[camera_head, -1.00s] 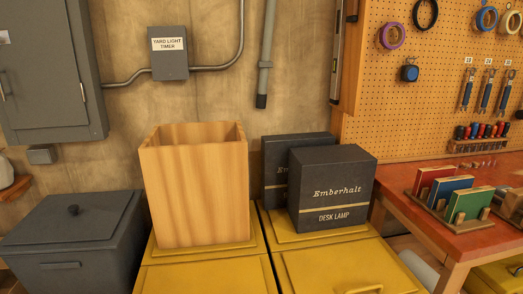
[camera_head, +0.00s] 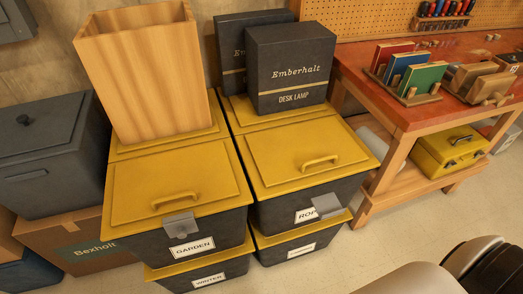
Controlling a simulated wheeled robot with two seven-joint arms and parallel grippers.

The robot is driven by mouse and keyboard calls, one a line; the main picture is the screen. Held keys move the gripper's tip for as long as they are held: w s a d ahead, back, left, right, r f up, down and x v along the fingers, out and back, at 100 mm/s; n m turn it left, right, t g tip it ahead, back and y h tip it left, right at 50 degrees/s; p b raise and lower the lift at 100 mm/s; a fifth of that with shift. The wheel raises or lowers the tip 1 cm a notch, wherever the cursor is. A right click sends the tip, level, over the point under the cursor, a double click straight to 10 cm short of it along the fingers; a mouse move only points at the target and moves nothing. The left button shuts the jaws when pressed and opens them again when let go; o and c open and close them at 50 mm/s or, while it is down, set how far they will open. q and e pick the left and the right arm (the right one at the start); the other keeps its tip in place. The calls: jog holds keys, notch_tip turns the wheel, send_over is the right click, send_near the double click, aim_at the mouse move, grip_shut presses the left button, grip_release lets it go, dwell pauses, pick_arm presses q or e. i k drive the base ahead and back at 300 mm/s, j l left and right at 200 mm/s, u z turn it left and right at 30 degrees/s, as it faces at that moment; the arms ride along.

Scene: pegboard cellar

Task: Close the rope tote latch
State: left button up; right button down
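The rope tote (camera_head: 275,215) is a dark bin with a yellow lid (camera_head: 300,155), standing in the right-hand stack. Its grey latch (camera_head: 327,206) juts outward at the front, below the lid's edge, and covers the end of the label that reads "ROP". It looks swung away from the lid rather than flat against the front. The garden tote (camera_head: 150,245) beside it on the left has a similar grey latch (camera_head: 180,224) lying across its lid edge. Neither gripper shows; only a white and black part of my arm is at the lower right.
A tall wooden box (camera_head: 145,75) stands on the garden tote, and a black desk lamp box (camera_head: 290,68) on the rope tote. An orange workbench (camera_head: 400,105) with a yellow toolbox (camera_head: 450,150) below stands right. Floor before the totes' right side is clear.

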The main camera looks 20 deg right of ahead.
aim_at(328, 205)
jog(key=l+u, duration=0.15)
jog(key=l, duration=0.25)
jog(key=k+l+u, duration=0.2)
jog(key=l, duration=0.2)
jog(key=l+u, duration=0.15)
jog(key=l, duration=0.3)
jog(key=k+l+u, duration=0.15)
jog(key=l, duration=0.2)
